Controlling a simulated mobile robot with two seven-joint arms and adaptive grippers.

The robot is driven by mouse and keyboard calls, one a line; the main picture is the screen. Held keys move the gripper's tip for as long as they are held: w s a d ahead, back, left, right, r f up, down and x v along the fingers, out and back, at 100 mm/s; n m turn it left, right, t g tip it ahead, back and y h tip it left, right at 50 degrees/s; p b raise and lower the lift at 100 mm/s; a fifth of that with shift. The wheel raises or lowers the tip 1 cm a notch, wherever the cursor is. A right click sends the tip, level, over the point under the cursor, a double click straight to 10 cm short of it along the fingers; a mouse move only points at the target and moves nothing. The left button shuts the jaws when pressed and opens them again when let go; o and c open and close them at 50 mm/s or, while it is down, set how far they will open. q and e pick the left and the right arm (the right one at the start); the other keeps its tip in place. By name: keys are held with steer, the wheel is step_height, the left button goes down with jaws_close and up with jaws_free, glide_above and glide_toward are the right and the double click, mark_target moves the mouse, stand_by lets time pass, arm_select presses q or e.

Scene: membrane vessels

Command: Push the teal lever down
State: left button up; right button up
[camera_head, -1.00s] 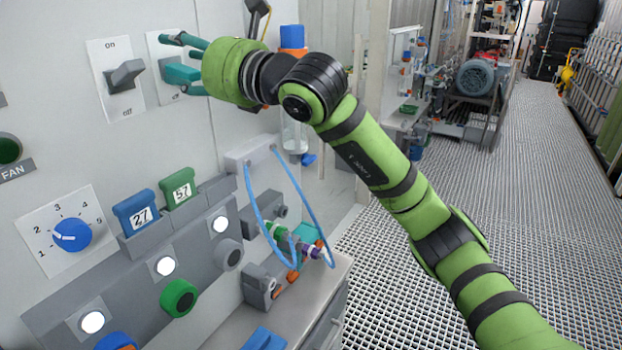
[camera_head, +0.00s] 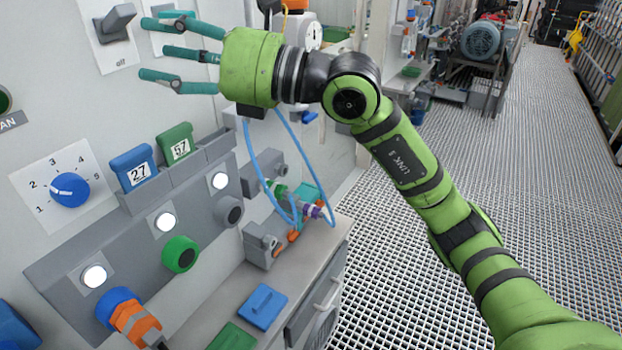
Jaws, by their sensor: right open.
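The teal lever (camera_head: 175,14) is at the top edge of the head view, on a pale switch plate to the right of a grey lever (camera_head: 118,20). Only a small part of it shows above my gripper's upper finger, so I cannot tell whether it is up or down. My right gripper (camera_head: 150,48) has a green palm and teal fingers pointing left, spread apart and empty. Its upper finger overlaps the lever's lower side in the picture; contact cannot be told. The rest of the gripper is below the lever. My left gripper is not in view.
Below are a blue dial (camera_head: 70,190), blue block 27 (camera_head: 133,166), green block 57 (camera_head: 176,146) and a panel with lit buttons and a green knob (camera_head: 180,254). Blue tubing (camera_head: 331,190) hangs under my right wrist.

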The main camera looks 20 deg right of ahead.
steer(key=w+d+f+m+t+h, duration=0.1)
steer(key=d+f+m+t+h, duration=0.55)
steer(key=m, duration=0.85)
steer(key=w+d+f+m+t+h, duration=0.1)
steer(key=d+f+m+t+h, duration=0.55)
steer(key=m, duration=0.75)
steer(key=d+f+m+g+h, duration=0.2)
steer(key=d+f+m+h, duration=0.1)
steer(key=f, duration=0.7)
steer(key=d+f+m+g+h+b, duration=0.1)
steer(key=d+f+m+g+h, duration=0.2)
steer(key=f+m, duration=0.3)
step_height(320, 180, down, 5)
steer(key=shift+w+d+f, duration=0.1)
steer(key=shift+w+d, duration=0.2)
steer(key=shift+w, duration=0.15)
